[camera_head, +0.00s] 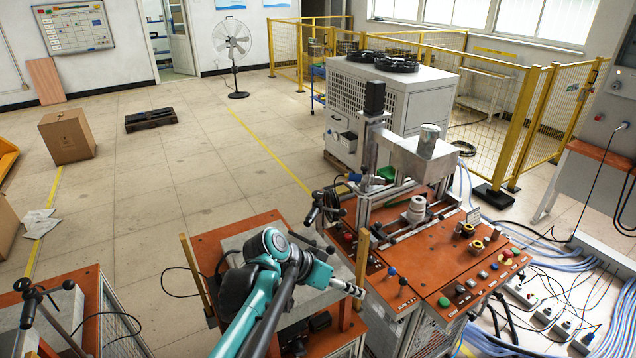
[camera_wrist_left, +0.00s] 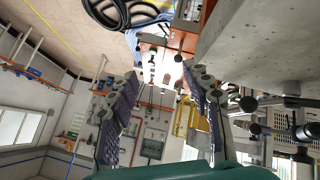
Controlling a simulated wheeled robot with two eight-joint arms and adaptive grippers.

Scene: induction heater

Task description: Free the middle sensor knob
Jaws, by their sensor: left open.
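My teal left arm reaches over the middle orange bench, and its gripper (camera_head: 350,289) points right, beside the grey block (camera_head: 238,243). The left wrist view shows this gripper (camera_wrist_left: 162,72) open, its two ridged fingers wide apart with nothing between them. A black bar with a round end (camera_head: 329,250), which looks like the middle sensor knob, sits above the block behind my wrist; my arm hides the rest. A black knob (camera_wrist_left: 248,104) shows in the left wrist view, right of the right finger and apart from it. My right gripper is not in view.
Similar black sensor handles stand on the left bench (camera_head: 30,290) and near the right station (camera_head: 320,207). The orange control panel (camera_head: 420,275) with buttons and a metal press lies close right of my gripper. Yellow posts (camera_head: 196,275) flank the middle bench.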

